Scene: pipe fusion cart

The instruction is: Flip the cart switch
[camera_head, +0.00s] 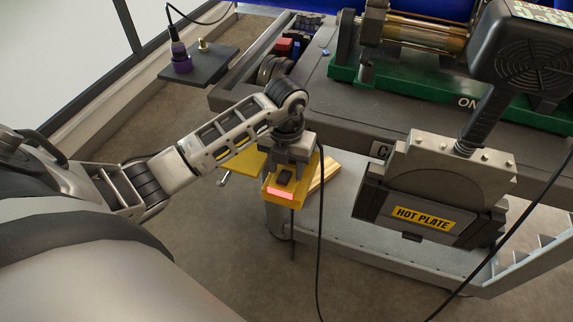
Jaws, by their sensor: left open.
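The cart switch is a small dark rocker (285,178) on top of a yellow box (304,186) at the cart's near left corner. A pinkish-red strip (281,193) glows on the box, in front of the rocker. My left gripper (287,160) is open and empty, pointing down right over the back of the box. Its fingers hide the rear of the box, and I cannot tell whether they touch the rocker. My right gripper is out of view.
A hot plate (422,217) with a black handle hangs on the cart's (345,115) near side. A black cable (320,235) hangs beside the switch box. A dark shelf (200,66) holds a purple-based plug. The floor (215,245) at lower left is clear.

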